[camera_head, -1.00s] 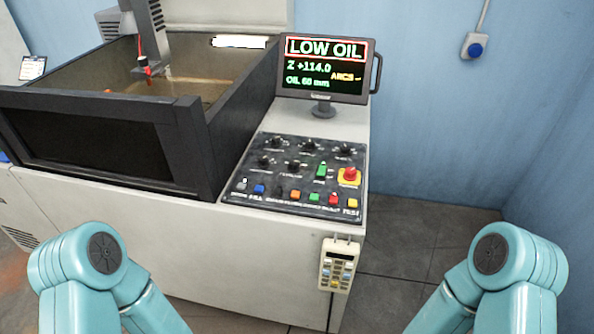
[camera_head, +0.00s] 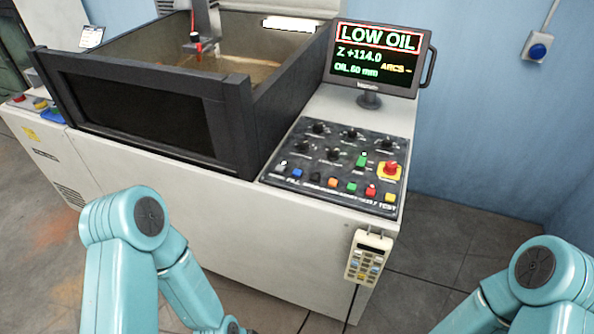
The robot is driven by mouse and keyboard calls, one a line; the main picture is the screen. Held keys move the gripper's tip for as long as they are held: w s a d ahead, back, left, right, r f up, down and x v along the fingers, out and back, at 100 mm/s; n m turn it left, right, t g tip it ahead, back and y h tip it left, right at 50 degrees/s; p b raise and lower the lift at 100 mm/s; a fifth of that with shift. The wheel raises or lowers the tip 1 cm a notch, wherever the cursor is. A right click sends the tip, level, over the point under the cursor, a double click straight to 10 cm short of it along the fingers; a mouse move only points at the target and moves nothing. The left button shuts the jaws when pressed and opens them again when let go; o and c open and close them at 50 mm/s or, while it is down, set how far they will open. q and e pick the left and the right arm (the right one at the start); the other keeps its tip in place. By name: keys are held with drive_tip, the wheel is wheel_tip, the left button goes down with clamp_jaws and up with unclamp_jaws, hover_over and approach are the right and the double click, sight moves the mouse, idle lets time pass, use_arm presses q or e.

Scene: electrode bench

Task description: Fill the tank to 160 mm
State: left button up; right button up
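The tank (camera_head: 240,112) is a dark open-topped box with a black front window, at the upper left on the bench. Shallow brownish oil (camera_head: 235,66) shows low inside it. The monitor (camera_head: 376,60) reads LOW OIL, Z +114.0, OIL 60 mm and ARCS. The control panel (camera_head: 333,166) right of the tank has dark knobs, a row of coloured buttons, and a blue button (camera_head: 297,173) near a label that seems to read FILL. Both my arms show at the bottom of the picture, below the panel.
A red emergency stop (camera_head: 390,168) on a yellow base sits at the panel's right. A hand pendant (camera_head: 368,257) hangs on the bench front. The floor at right is clear.

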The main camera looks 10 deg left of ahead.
use_arm(q)
clamp_jaws()
idle(1.8)
